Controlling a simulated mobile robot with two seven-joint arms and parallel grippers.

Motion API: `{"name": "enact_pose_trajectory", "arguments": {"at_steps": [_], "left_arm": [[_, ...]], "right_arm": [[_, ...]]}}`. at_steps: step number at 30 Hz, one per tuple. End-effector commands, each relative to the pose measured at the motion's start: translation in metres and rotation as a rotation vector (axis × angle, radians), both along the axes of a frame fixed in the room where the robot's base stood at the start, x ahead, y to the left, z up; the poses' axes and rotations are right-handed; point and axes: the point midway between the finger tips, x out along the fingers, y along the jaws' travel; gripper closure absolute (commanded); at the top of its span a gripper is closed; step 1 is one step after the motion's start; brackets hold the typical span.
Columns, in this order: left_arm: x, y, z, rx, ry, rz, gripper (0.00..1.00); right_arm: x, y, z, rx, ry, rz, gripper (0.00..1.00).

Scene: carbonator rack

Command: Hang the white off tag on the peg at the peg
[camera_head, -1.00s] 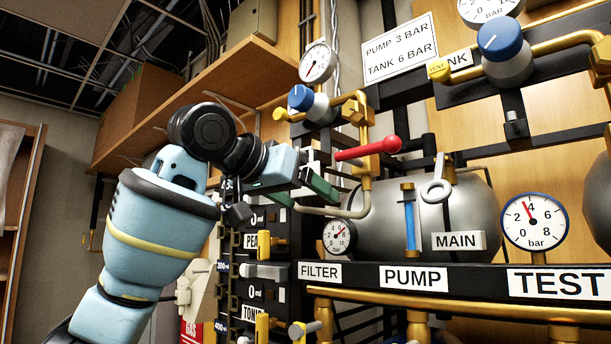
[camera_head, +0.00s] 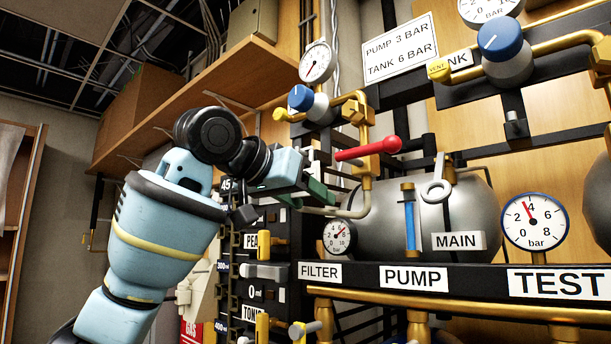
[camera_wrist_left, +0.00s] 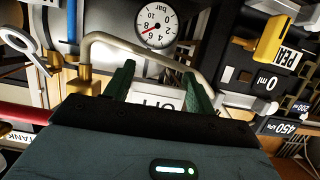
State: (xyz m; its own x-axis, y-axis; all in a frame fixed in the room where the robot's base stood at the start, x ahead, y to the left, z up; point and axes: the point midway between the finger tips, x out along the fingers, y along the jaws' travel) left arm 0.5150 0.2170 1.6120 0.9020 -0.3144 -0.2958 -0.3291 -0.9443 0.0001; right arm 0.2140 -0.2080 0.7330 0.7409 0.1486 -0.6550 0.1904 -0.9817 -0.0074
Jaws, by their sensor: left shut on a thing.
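My left gripper (camera_head: 318,187) is in front of the rack's left part, beside the brass pipework below the red lever. In the left wrist view its two green fingers (camera_wrist_left: 160,92) are shut on the white off tag (camera_wrist_left: 168,99), whose dark lettering shows upside down between them. Most of the tag is hidden behind the gripper body. In the head view I cannot clearly make out the tag. I cannot tell which part of the rack is the peg; it may be hidden behind my gripper. My right gripper is not in view.
A red lever (camera_head: 368,149) sits just above right of the gripper. A bent pale pipe (camera_wrist_left: 140,48) runs close past the fingers. A small gauge (camera_head: 339,236) is below right. Dispenser modules with yellow handles (camera_head: 263,246) stand below. A wooden shelf (camera_head: 190,95) is above the arm.

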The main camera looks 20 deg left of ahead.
Motion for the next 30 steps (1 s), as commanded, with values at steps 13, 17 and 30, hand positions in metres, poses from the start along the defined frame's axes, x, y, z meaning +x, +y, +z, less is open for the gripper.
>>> {"name": "enact_pose_trajectory", "arguments": {"at_steps": [13, 17, 30], "left_arm": [[0.000, 0.000, 0.009, 0.000, -0.001, 0.000, 0.66], [0.000, 0.000, 0.011, 0.000, -0.001, 0.000, 0.66], [-0.001, 0.000, 0.012, 0.000, -0.001, 0.000, 0.66]], "right_arm": [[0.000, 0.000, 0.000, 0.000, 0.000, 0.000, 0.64], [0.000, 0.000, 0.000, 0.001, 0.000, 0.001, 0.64], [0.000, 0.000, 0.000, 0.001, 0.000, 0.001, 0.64]]}}
